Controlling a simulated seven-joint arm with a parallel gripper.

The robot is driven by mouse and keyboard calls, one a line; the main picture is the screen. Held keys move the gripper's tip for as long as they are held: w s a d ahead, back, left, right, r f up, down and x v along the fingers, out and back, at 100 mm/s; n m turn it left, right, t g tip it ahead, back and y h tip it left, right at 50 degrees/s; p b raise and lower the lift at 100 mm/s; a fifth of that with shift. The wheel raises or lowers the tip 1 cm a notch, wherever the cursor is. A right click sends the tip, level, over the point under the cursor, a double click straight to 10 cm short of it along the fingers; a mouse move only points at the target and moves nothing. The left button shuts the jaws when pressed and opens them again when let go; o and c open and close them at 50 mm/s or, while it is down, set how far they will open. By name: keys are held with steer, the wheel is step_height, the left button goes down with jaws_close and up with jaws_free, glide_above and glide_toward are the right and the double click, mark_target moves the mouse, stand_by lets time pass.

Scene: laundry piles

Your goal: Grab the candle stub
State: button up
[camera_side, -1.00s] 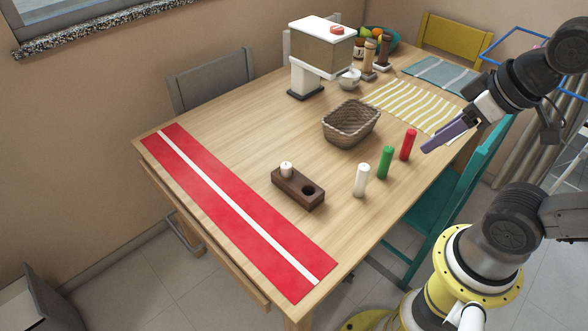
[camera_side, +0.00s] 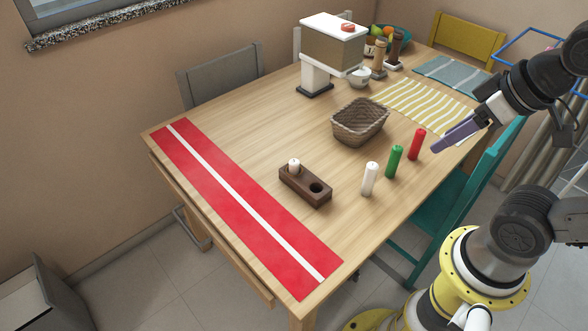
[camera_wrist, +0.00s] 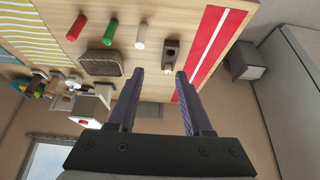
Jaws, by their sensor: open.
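The candle stub (camera_side: 294,164) is a short white candle standing in one hole of a dark wooden holder (camera_side: 311,190); the holder's other hole is empty. The holder also shows in the wrist view (camera_wrist: 171,48), roughly between my fingers; the stub is small there. My gripper (camera_side: 437,146), with purple fingers, is open and empty, above the table's right side near the red candle and well apart from the stub. The fingers also show in the wrist view (camera_wrist: 161,78).
A red runner (camera_side: 235,200) lies at left. The table around the holder is clear.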

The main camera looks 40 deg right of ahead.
steer(key=o, duration=0.3)
